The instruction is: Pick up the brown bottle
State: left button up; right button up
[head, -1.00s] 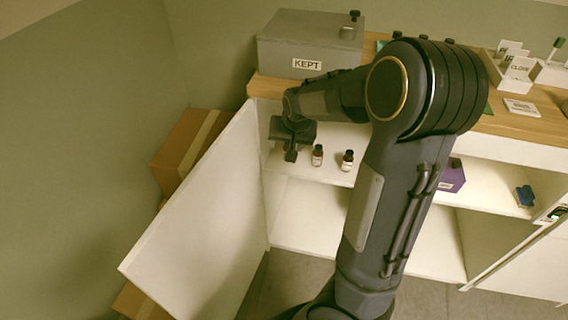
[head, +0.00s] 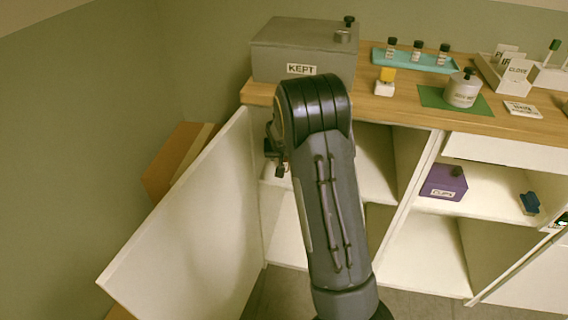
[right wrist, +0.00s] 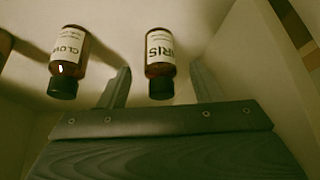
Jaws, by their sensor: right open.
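My right gripper is open. In the head view it shows only partly (head: 275,160) inside the open left cabinet, and my arm hides both bottles. My left gripper is not in view.
The cabinet door (head: 195,215) stands open left of the gripper. A grey "KEPT" box (head: 268,62) sits on the counter above. A teal tray (head: 400,60) with 3 bottles and a purple box (head: 440,187) are to the right.

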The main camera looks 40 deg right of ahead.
jog(key=shift+x, duration=1.45)
jog(key=c, duration=1.1)
jog(key=shift+r, duration=0.1)
